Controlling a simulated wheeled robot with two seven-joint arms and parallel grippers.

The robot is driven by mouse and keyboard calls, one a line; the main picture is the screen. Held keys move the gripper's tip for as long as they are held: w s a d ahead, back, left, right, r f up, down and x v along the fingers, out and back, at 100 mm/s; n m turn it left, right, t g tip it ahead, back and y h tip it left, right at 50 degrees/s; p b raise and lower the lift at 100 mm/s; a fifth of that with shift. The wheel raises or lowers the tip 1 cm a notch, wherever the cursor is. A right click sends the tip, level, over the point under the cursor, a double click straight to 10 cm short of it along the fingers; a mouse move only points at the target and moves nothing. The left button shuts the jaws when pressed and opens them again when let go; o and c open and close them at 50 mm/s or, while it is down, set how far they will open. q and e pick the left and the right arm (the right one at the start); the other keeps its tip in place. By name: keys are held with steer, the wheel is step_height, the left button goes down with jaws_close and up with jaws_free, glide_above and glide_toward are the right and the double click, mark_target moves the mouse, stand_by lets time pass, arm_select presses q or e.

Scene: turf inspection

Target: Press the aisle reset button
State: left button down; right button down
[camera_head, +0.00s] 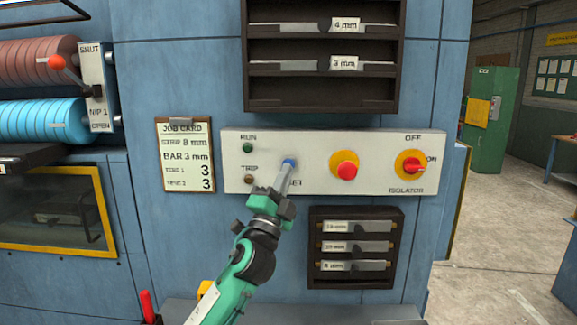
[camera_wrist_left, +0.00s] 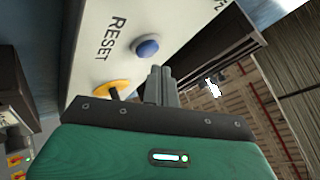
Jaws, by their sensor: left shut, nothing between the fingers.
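The blue reset button (camera_head: 289,162) sits on the white control panel (camera_head: 310,190), above a label partly hidden by my gripper. In the left wrist view the blue button (camera_wrist_left: 146,48) shows whole beside the word RESET. My left gripper (camera_head: 284,176) is shut and empty, its fingertips overlapping the button's lower edge in the head view. In the left wrist view the closed fingertips (camera_wrist_left: 161,72) lie just beside the button, with a small gap in the picture; I cannot tell whether they touch. My right gripper is not in view.
The panel also carries a green RUN lamp (camera_head: 247,147), a TRIP lamp (camera_head: 249,179), a red mushroom button (camera_head: 346,170) and a red isolator switch (camera_head: 412,166). A dark rack (camera_head: 318,278) stands out below the panel. A job card (camera_head: 186,155) hangs at left.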

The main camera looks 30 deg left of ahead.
arm_select(q)
steer(key=s+d, duration=0.1)
steer(key=s, duration=0.1)
steer(key=s+d, duration=0.1)
steer(key=s, duration=0.1)
steer(key=shift+d+p, duration=0.2)
steer(key=shift+p, duration=0.15)
stand_by(0.6)
